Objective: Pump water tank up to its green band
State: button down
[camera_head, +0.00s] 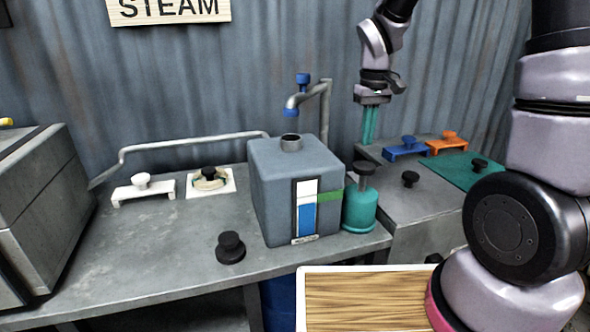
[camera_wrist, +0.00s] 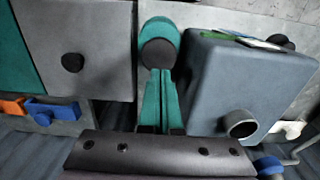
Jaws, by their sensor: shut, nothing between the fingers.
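The water tank (camera_head: 275,175) is a grey-blue box on the metal bench, with an open pipe neck on top. Its front gauge (camera_head: 306,210) is blue below and white above; the blue top looks just below the green band (camera_head: 330,195). The teal pump (camera_head: 359,212) stands against the tank's right side, its dark knob (camera_head: 364,168) raised on a rod. My gripper (camera_head: 368,142), with teal fingers, is shut and empty, pointing down above the knob with a small gap. In the wrist view my fingers (camera_wrist: 160,78) point towards the dark knob (camera_wrist: 158,53), beside the tank (camera_wrist: 245,85).
A pipe with a blue-handled tap (camera_head: 302,80) hangs over the tank neck. A black knob (camera_head: 230,247), a white handled piece (camera_head: 144,188) and a white plate (camera_head: 211,183) lie left. Blue (camera_head: 406,148) and orange (camera_head: 447,143) handled pieces sit right. A wooden board (camera_head: 362,298) is in front.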

aim_at(365, 165)
notch_tip(365, 165, up, 9)
jog(key=shift+f, duration=0.2)
jog(key=shift+w+d, duration=0.1)
notch_tip(365, 165, down, 14)
jog(key=shift+f, duration=0.1)
dwell(0.7)
notch_tip(365, 165, down, 5)
jog(key=shift+f, duration=0.25)
jog(key=shift+s, duration=0.2)
